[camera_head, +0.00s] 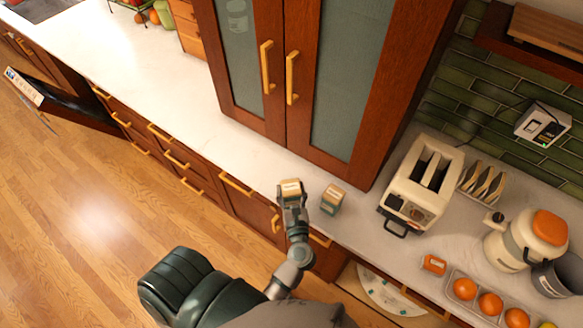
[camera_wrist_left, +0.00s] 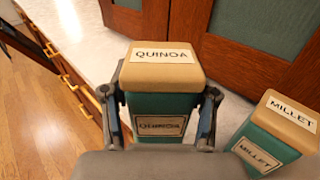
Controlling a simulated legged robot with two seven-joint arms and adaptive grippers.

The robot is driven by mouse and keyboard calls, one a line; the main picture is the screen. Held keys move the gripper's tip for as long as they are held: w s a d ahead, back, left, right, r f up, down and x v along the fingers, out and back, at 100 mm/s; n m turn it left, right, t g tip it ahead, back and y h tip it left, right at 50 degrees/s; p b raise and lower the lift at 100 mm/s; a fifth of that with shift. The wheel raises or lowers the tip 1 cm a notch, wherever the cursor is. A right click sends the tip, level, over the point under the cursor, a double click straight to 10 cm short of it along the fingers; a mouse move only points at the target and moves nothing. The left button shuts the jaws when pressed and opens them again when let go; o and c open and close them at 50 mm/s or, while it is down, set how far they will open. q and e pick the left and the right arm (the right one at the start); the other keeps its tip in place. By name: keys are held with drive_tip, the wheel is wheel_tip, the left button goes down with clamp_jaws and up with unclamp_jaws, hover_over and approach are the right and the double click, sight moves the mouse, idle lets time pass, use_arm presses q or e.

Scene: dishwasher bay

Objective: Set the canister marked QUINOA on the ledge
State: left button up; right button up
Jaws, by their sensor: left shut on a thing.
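The QUINOA canister (camera_head: 290,186) has a cream lid and a green body. In the left wrist view the QUINOA canister (camera_wrist_left: 160,78) shows its labels on lid and front. My left gripper (camera_head: 291,198) is shut on it, one finger on each side. It is upright over the counter's front edge; I cannot tell whether its base touches the counter. A similar canister marked MILLET (camera_wrist_left: 272,135) stands just to its right, apart from it; the head view shows the MILLET canister (camera_head: 332,199) too. My right gripper is not in view.
A tall cabinet (camera_head: 280,60) with closed doors stands on the white counter (camera_head: 160,85) behind the canisters. A toaster (camera_head: 424,180), a kettle (camera_head: 525,240) and several oranges (camera_head: 490,303) are to the right. A wooden wall shelf (camera_head: 500,42) is at upper right.

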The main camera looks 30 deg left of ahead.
sight(295, 200)
use_arm(q)
drive_tip(key=w+a+f, duration=0.1)
drive_tip(key=w+a, duration=0.1)
drive_tip(key=w, duration=0.1)
drive_tip(key=w+a+f+p, duration=0.1)
drive_tip(key=w+a+f, duration=0.1)
drive_tip(key=w, duration=0.1)
drive_tip(key=w+a+f+p, duration=0.1)
drive_tip(key=w+a, duration=0.1)
drive_tip(key=w, duration=0.1)
drive_tip(key=shift+w+a+f, duration=0.2)
drive_tip(key=shift+a, duration=0.1)
drive_tip(key=shift+d+f, duration=0.1)
drive_tip(key=shift+d, duration=0.55)
drive_tip(key=shift+d+f, duration=0.1)
drive_tip(key=shift+d, duration=0.05)
drive_tip(key=o, duration=1.3)
drive_tip(key=shift+o, duration=0.3)
drive_tip(key=shift+a, duration=0.6)
drive_tip(key=b+v, duration=0.2)
drive_tip(key=v, duration=0.9)
drive_tip(key=shift+s+d+b, duration=0.1)
drive_tip(key=shift+d+b, duration=0.2)
drive_tip(key=shift+d, duration=0.1)
drive_tip(key=shift+s+d, duration=0.15)
drive_tip(key=shift+s, duration=0.15)
drive_tip(key=shift+r, duration=0.25)
